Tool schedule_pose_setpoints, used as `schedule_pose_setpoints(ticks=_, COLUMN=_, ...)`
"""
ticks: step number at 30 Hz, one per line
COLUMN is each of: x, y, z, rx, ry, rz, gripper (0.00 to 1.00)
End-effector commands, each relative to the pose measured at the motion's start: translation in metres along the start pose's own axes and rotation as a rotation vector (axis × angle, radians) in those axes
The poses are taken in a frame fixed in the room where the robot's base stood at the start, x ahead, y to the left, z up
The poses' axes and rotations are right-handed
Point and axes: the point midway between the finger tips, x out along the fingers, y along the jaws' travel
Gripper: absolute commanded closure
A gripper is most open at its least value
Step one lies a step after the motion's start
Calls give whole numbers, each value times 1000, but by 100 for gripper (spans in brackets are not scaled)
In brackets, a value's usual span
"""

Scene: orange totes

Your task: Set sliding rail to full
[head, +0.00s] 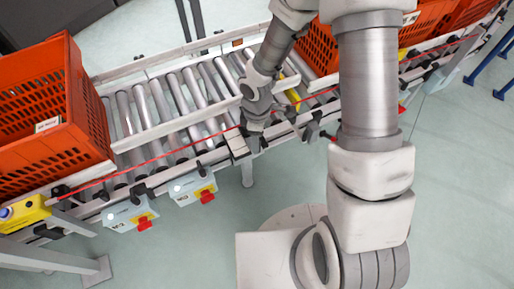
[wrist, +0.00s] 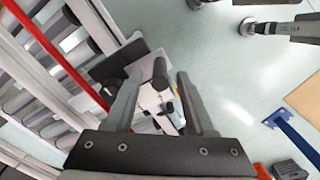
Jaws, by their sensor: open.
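A white rail (head: 180,127) lies over the rollers of the conveyor in the head view; I cannot tell for certain that it is the sliding rail. My gripper (wrist: 159,74) is open in the wrist view, with its two dark fingers apart. A dark rounded knob (wrist: 160,72) shows between the fingertips; whether it touches them is unclear. In the head view my gripper is at the conveyor's near side, below my wrist, and its fingers are hard to make out.
Orange totes (head: 45,120) stand at the left end and upper right of the roller conveyor. A red cord (head: 160,157) runs along its near side. Grey boxes with red switches (head: 207,197) hang below the near edge.

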Motion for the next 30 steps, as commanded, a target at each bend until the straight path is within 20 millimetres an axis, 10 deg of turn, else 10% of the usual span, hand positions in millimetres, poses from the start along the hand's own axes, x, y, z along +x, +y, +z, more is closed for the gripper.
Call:
schedule_pose_setpoints(ticks=17, x=32, y=0, z=0, rx=1, ry=0, rz=0, gripper=45)
schedule_pose_setpoints(ticks=26, x=32, y=0, z=0, rx=1, ry=0, rz=0, gripper=96)
schedule_pose_setpoints(ticks=30, x=32, y=0, z=0, rx=1, ry=0, rz=0, gripper=100)
